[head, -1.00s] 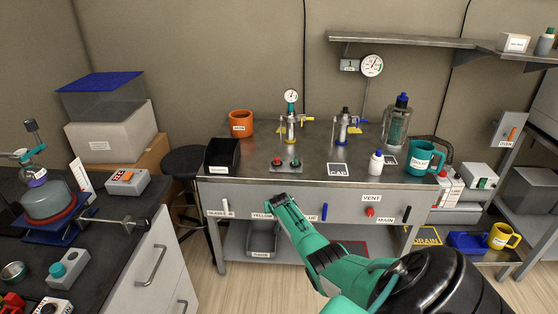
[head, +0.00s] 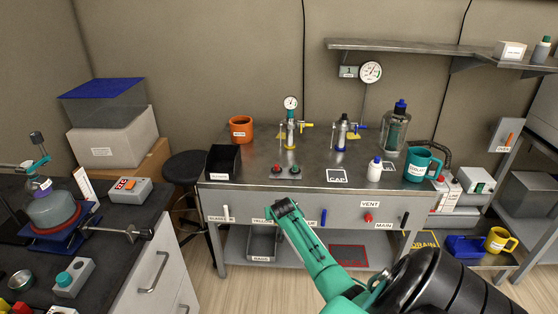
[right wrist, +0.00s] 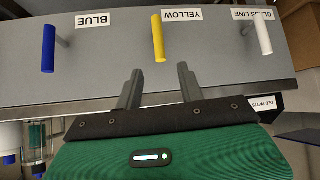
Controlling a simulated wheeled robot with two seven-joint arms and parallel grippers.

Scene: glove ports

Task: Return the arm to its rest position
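My right gripper (head: 283,207) reaches in from the lower right in the head view, in front of the grey bench's front panel. In the right wrist view its two fingers (right wrist: 158,88) are apart with nothing between them. The yellow handle (right wrist: 158,38) stands just past the fingertips, clear of them, under an upside-down YELLOW label (right wrist: 181,15). The blue handle (right wrist: 48,48) is to the left and the white handle (right wrist: 263,34) to the right. In the head view my gripper hides the yellow handle. My left gripper is not in view.
The steel bench (head: 258,170) carries an orange mug (head: 241,129), a black bin (head: 222,162), valve fittings and a teal mug (head: 420,165). A grey bin (head: 263,242) sits on the shelf below. A dark side bench (head: 118,225) stands at left. Floor shows between the benches.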

